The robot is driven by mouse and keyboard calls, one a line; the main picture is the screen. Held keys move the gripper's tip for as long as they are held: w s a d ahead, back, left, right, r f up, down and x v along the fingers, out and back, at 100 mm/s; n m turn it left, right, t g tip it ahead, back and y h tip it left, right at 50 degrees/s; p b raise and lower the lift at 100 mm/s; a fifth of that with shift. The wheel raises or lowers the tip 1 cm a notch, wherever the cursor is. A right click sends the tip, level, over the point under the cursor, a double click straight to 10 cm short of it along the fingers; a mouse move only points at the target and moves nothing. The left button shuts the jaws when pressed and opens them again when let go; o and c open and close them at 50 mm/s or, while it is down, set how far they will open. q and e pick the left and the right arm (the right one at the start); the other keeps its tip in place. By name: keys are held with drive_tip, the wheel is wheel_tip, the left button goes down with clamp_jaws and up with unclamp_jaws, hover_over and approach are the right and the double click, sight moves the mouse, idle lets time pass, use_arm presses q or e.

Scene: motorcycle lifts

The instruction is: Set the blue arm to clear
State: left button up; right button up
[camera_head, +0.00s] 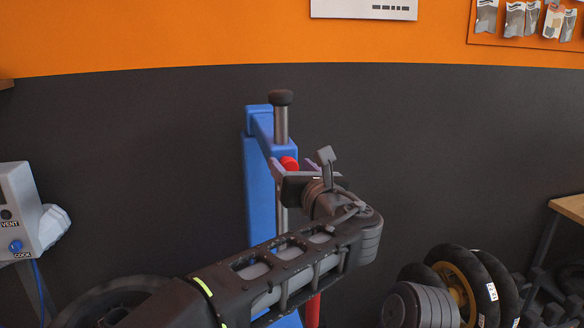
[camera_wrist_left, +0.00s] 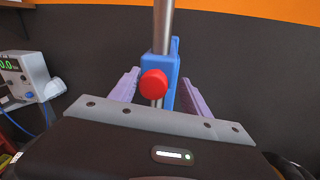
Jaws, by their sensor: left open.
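A blue lift post (camera_head: 258,195) stands against the dark wall in the head view. A short blue arm (camera_head: 272,130) juts from its top to a steel rod (camera_head: 281,124) with a black cap. A red knob (camera_head: 289,163) sits low on the blue arm; it also faces me in the left wrist view (camera_wrist_left: 153,84). My left gripper (camera_head: 290,170) is at the knob's height, its purple fingers open. In the left wrist view the fingers (camera_wrist_left: 160,82) flank the knob and the rod. I cannot tell whether either finger touches. My right gripper is out of view.
A grey box with a blue knob (camera_head: 18,215) stands at the left, with a blue cable below it. Tyres (camera_head: 485,290) and a wooden bench (camera_head: 570,208) are at the right. The wall beside the post is bare.

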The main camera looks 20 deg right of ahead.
use_arm(q)
drive_tip(key=s+b, duration=0.1)
drive_tip(key=s, duration=0.6)
drive_tip(key=shift+s+d+b, duration=0.25)
drive_tip(key=shift+s+b, duration=0.15)
drive_tip(key=shift+f, duration=0.1)
